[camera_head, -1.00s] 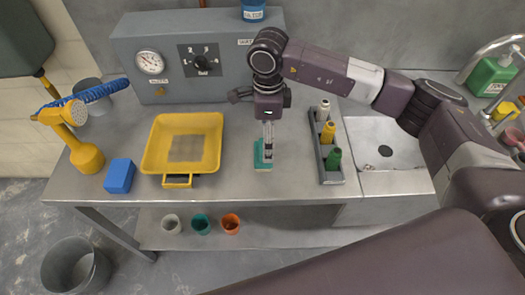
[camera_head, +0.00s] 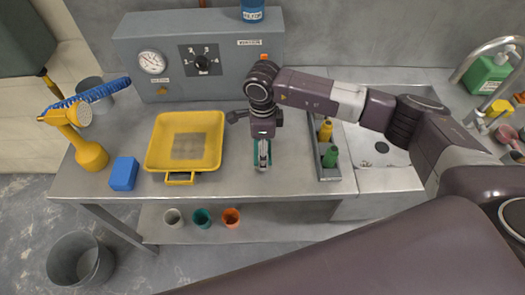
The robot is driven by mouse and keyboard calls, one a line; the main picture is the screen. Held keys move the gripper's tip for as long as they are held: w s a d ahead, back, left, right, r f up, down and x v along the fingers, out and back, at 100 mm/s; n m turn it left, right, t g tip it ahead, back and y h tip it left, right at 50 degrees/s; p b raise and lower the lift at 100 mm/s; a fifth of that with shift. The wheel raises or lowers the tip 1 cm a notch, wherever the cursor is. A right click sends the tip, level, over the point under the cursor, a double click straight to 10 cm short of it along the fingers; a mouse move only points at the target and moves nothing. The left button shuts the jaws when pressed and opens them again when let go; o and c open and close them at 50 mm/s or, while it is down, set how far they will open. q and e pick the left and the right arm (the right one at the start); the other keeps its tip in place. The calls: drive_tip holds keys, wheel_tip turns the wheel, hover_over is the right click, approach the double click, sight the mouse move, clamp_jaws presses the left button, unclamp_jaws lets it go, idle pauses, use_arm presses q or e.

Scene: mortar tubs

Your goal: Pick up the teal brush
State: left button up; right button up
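The teal brush (camera_head: 269,158) lies on the steel bench, to the right of the yellow tray. Its middle is covered by my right gripper (camera_head: 262,164), with teal showing on both sides of the fingers. The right arm comes in from the right and the gripper points down over the brush. The fingers look narrow from above, and I cannot tell whether they are closed on the brush or touch it. My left gripper is not in view.
The yellow tray (camera_head: 160,152) and a blue block (camera_head: 123,174) are to the left. A grey rack (camera_head: 330,174) with yellow and green bottles stands close on the right, beside a sink (camera_head: 380,178). A grey control box (camera_head: 130,58) stands behind. Bench space in front is clear.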

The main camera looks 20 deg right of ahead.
drive_tip(key=c, duration=0.5)
wheel_tip(320, 180, up, 20)
drive_tip(key=b, duration=0.5)
